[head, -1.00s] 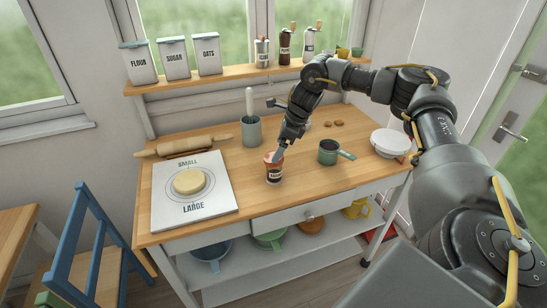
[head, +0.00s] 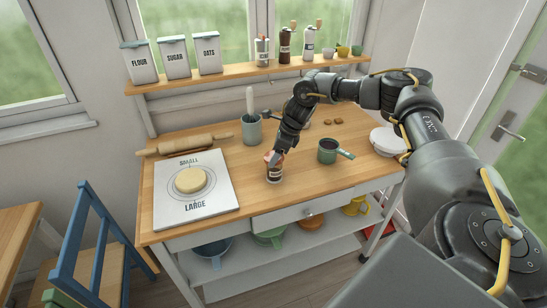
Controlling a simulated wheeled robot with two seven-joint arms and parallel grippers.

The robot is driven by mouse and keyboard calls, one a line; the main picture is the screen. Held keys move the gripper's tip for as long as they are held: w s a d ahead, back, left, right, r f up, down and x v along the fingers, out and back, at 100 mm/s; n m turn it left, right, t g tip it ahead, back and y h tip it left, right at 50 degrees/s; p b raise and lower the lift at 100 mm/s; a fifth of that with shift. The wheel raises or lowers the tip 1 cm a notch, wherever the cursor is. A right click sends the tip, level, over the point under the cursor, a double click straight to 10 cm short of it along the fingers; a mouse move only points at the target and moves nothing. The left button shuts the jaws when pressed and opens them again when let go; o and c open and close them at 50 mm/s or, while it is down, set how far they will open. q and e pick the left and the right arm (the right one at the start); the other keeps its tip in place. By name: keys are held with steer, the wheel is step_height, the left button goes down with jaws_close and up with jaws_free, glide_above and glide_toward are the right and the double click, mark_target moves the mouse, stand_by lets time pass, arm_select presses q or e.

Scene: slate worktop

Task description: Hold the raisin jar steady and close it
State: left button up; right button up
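The raisin jar (head: 274,176) is a small jar with a dark label and orange-brown contents or top. It stands upright near the front middle of the wooden worktop, just right of the white board. My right gripper (head: 274,158) points down at the top of the jar, its fingertips at or against the rim. The fingers partly hide the jar's top, so I cannot tell whether a lid is on it or whether the fingers are shut on anything. My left gripper is not in view.
A green cup with a handle (head: 328,151) stands right of the jar, a green crock (head: 252,130) behind it. A white board (head: 221,197) with dough (head: 190,180) and a rolling pin (head: 190,144) lie left. A white round dish (head: 388,141) sits far right. The worktop before the jar is clear.

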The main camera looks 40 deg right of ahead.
mark_target(270, 156)
steer(key=shift+c, duration=0.9)
steer(key=shift+r+b, duration=0.5)
step_height(270, 156, up, 2)
steer(key=shift+s+r+b, duration=0.15)
steer(key=shift+r+b, duration=0.1)
steer(key=shift+b, duration=0.45)
steer(key=s+r+b, duration=0.1)
steer(key=s+r, duration=0.8)
steer(key=s, duration=0.4)
steer(key=shift+s+a+r, duration=0.25)
steer(key=shift+s+r, duration=0.05)
steer(key=shift+s, duration=0.05)
